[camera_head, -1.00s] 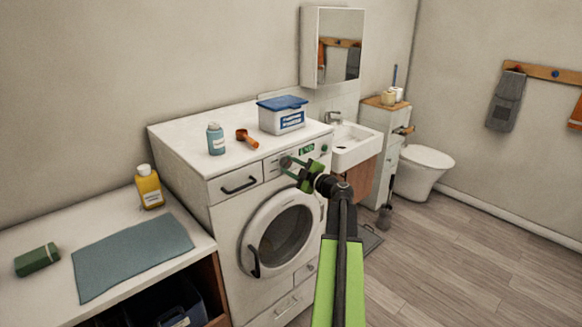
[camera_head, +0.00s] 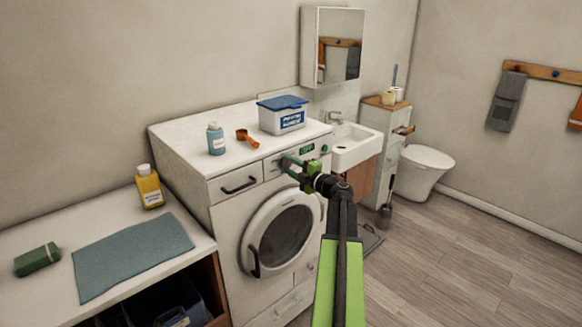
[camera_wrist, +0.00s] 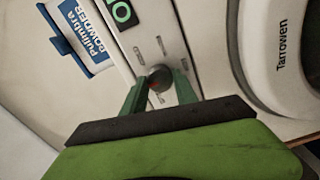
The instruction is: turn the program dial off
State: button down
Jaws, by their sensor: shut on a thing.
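The white washing machine (camera_head: 229,212) stands at the centre of the head view, its round door closed. Its program dial (camera_wrist: 159,76) shows in the wrist view as a dark grey knob with a reddish mark, with small label marks around it. My green gripper (camera_head: 287,163) is at the machine's front control panel, and its fingers hide the dial in the head view. In the wrist view my gripper (camera_wrist: 157,90) has one finger on each side of the dial, shut on it. A green lit display (camera_head: 307,148) is right of the dial in the head view.
On the machine top stand a blue-lidded powder box (camera_head: 282,116), a blue bottle (camera_head: 215,138) and an orange scoop (camera_head: 246,138). A sink (camera_head: 354,148) is to the right. A counter with a yellow bottle (camera_head: 149,187) is at left. The floor at right is open.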

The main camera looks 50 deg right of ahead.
jog(key=c, duration=0.9)
grip_release()
jog(key=shift+c, duration=0.2)
jog(key=s+a, duration=0.1)
jog(key=s, duration=1.6)
jog(key=shift+s, duration=0.25)
jog(key=shift+a, duration=0.1)
